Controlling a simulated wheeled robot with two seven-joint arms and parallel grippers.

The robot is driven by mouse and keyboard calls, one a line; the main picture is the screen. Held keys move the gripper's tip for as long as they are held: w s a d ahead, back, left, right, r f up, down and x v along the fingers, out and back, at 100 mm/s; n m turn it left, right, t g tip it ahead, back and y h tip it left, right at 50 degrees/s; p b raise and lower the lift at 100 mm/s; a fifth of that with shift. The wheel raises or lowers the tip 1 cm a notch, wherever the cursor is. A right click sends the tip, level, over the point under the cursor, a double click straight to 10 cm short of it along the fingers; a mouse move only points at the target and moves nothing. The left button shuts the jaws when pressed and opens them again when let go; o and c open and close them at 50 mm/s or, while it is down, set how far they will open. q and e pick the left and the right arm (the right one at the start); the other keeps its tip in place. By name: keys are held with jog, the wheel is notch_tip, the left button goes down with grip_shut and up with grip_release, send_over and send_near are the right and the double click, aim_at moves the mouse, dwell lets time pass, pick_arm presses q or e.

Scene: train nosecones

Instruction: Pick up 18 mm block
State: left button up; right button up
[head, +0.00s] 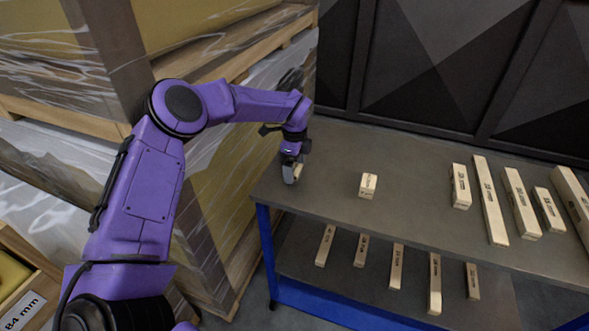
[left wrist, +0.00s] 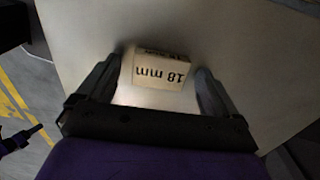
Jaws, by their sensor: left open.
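The 18 mm block (left wrist: 160,72) is a small pale wooden block with black print, seen upside down in the left wrist view. It sits on the grey tabletop between the fingers of my left gripper (left wrist: 160,80). The fingers are open, with a gap on each side of the block. In the head view my left gripper (head: 291,173) points down at the left end of the upper shelf. There the gripper mostly hides the block.
Another short block (head: 367,188) stands to the right on the grey tabletop (head: 330,150). Wrapped pallets (head: 230,200) are at the left. A dark panel wall (head: 420,70) is behind.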

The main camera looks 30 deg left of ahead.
pick_arm(q)
jog(key=c, duration=1.1)
jog(key=shift+r, duration=0.1)
